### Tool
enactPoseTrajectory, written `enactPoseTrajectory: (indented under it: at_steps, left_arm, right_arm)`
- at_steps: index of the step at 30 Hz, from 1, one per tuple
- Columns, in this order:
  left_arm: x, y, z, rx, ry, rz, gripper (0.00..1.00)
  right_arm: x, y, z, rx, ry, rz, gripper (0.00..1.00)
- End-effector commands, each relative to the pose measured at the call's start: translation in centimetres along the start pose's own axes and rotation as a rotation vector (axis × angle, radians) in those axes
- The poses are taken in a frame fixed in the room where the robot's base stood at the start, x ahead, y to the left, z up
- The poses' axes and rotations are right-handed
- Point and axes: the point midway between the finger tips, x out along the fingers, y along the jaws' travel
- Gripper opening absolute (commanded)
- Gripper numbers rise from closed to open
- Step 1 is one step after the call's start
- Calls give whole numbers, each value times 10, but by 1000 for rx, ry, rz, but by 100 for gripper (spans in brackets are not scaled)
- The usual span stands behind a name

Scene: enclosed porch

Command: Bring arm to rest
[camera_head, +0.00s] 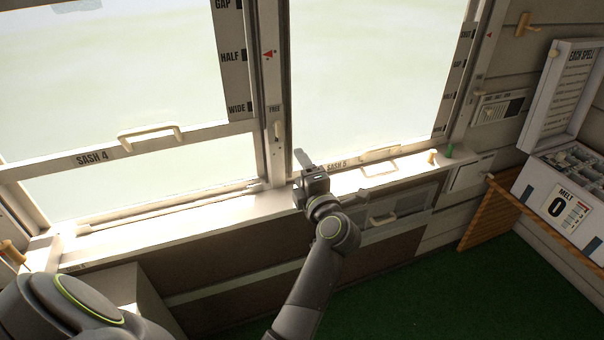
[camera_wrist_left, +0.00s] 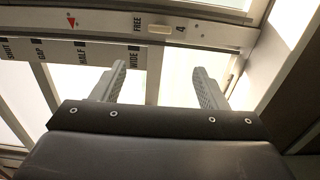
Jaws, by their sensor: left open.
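My left gripper (camera_head: 304,162) is at the window sill, near the post between the two sashes, with its arm reaching up from the lower middle of the head view. In the left wrist view its two fingers (camera_wrist_left: 157,82) stand wide apart with nothing between them. The bright window and part of the frame, marked FREE and 4, show beyond them. Whether the fingers touch the frame or sill cannot be told. My right gripper is not in view.
Sash 4 (camera_head: 190,144) is at the left, with a handle (camera_head: 152,133). Sash 5 (camera_head: 341,163) is low at the right. A sill (camera_head: 150,228) runs beneath both. A white box marked MELT (camera_head: 545,209) stands at the right. Green floor (camera_head: 440,290) is clear.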

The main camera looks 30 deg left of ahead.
Motion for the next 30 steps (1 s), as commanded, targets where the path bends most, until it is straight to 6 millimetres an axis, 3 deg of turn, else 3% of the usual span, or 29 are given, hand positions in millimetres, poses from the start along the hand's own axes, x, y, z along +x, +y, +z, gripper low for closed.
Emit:
enactPoseTrajectory:
  at_steps: [14, 19, 23, 26, 30]
  left_arm:
    - [0, -1, 0, 3, -1, 1, 67]
    - [3, -23, 0, 114, -17, 51, 67]
    - [4, -71, 4, 335, -90, 136, 67]
    - [-3, -124, 7, 539, -198, 187, 67]
    - [-23, -214, 3, 816, -399, 203, 67]
  right_arm:
    - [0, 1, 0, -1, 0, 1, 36]
    - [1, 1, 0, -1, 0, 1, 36]
    - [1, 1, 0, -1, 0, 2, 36]
    - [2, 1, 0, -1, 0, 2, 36]
    - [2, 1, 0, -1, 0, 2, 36]
